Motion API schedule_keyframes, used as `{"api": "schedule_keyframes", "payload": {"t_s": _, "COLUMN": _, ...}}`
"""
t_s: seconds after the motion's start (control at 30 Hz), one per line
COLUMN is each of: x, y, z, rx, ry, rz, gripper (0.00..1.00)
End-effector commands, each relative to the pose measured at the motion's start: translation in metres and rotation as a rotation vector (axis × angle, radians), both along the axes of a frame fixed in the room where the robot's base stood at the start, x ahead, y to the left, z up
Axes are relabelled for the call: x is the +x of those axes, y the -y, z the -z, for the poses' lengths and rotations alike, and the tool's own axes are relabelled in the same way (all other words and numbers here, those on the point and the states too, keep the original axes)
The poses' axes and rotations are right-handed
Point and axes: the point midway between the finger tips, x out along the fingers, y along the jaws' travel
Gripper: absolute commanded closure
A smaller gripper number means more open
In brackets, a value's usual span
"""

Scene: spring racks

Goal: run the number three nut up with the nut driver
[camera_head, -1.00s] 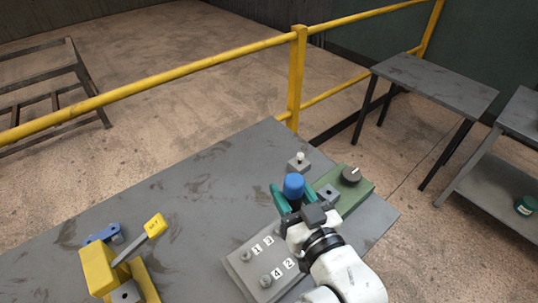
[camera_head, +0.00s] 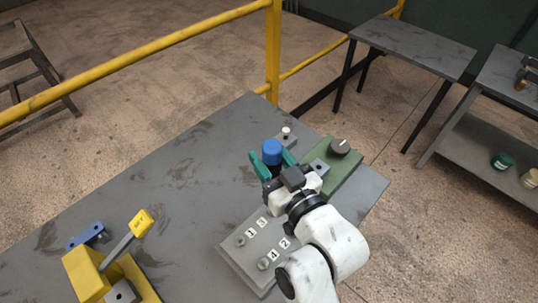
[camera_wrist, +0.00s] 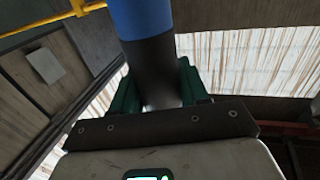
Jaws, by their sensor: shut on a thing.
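The nut driver has a blue handle (camera_head: 272,152) and a dark lower part, and it stands upright. My gripper (camera_head: 270,168), with green fingers, is shut on it. The handle also shows large in the wrist view (camera_wrist: 145,18), with green fingers on both sides of the dark part. A grey numbered plate (camera_head: 231,253) lies on the table, in front of my gripper in the head view. It bears labels 1, 3, 4 and 2. The number 3 label (camera_head: 262,223) is visible; its nut is hidden behind my gripper and wrist. The driver's lower end is hidden too.
A green block with a dark knob (camera_head: 340,146) stands right of my gripper. A yellow fixture with a lever (camera_head: 118,268) and a blue bracket (camera_head: 88,236) are left. The table middle is clear.

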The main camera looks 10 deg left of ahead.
Motion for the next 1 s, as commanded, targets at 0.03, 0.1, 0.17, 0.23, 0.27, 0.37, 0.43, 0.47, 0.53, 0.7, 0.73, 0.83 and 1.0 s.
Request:
{"api": "schedule_keyframes", "payload": {"t_s": 0.03, "x": 0.0, "y": 0.0, "z": 0.004, "rx": 0.002, "ry": 0.005, "rz": 0.001, "gripper": 1.0}}
{"api": "schedule_keyframes", "payload": {"t_s": 0.1, "x": 0.0, "y": 0.0, "z": 0.009, "rx": 0.002, "ry": 0.005, "rz": 0.001, "gripper": 1.0}}
{"api": "schedule_keyframes", "payload": {"t_s": 0.17, "x": 0.0, "y": 0.0, "z": 0.014, "rx": 0.002, "ry": 0.005, "rz": 0.001, "gripper": 1.0}}
{"api": "schedule_keyframes", "payload": {"t_s": 0.23, "x": 0.0, "y": 0.0, "z": 0.02, "rx": 0.002, "ry": 0.005, "rz": 0.001, "gripper": 1.0}}
{"api": "schedule_keyframes", "payload": {"t_s": 0.27, "x": 0.0, "y": 0.0, "z": 0.023, "rx": 0.002, "ry": 0.005, "rz": 0.001, "gripper": 1.0}}
{"api": "schedule_keyframes", "payload": {"t_s": 0.37, "x": 0.0, "y": 0.0, "z": 0.031, "rx": 0.002, "ry": 0.005, "rz": 0.001, "gripper": 1.0}}
{"api": "schedule_keyframes", "payload": {"t_s": 0.43, "x": 0.0, "y": 0.0, "z": 0.036, "rx": 0.002, "ry": 0.005, "rz": 0.001, "gripper": 1.0}}
{"api": "schedule_keyframes", "payload": {"t_s": 0.47, "x": 0.0, "y": 0.0, "z": 0.038, "rx": 0.002, "ry": 0.005, "rz": 0.001, "gripper": 1.0}}
{"api": "schedule_keyframes", "payload": {"t_s": 0.53, "x": 0.0, "y": 0.0, "z": 0.042, "rx": 0.002, "ry": 0.005, "rz": 0.001, "gripper": 1.0}}
{"api": "schedule_keyframes", "payload": {"t_s": 0.7, "x": 0.0, "y": 0.0, "z": 0.047, "rx": 0.002, "ry": 0.005, "rz": 0.001, "gripper": 1.0}}
{"api": "schedule_keyframes", "payload": {"t_s": 0.73, "x": 0.0, "y": 0.0, "z": 0.047, "rx": 0.002, "ry": 0.005, "rz": 0.001, "gripper": 1.0}}
{"api": "schedule_keyframes", "payload": {"t_s": 0.83, "x": 0.0, "y": 0.0, "z": 0.046, "rx": 0.002, "ry": 0.005, "rz": 0.001, "gripper": 1.0}}
{"api": "schedule_keyframes", "payload": {"t_s": 1.0, "x": 0.0, "y": 0.0, "z": 0.046, "rx": 0.002, "ry": 0.005, "rz": 0.001, "gripper": 1.0}}
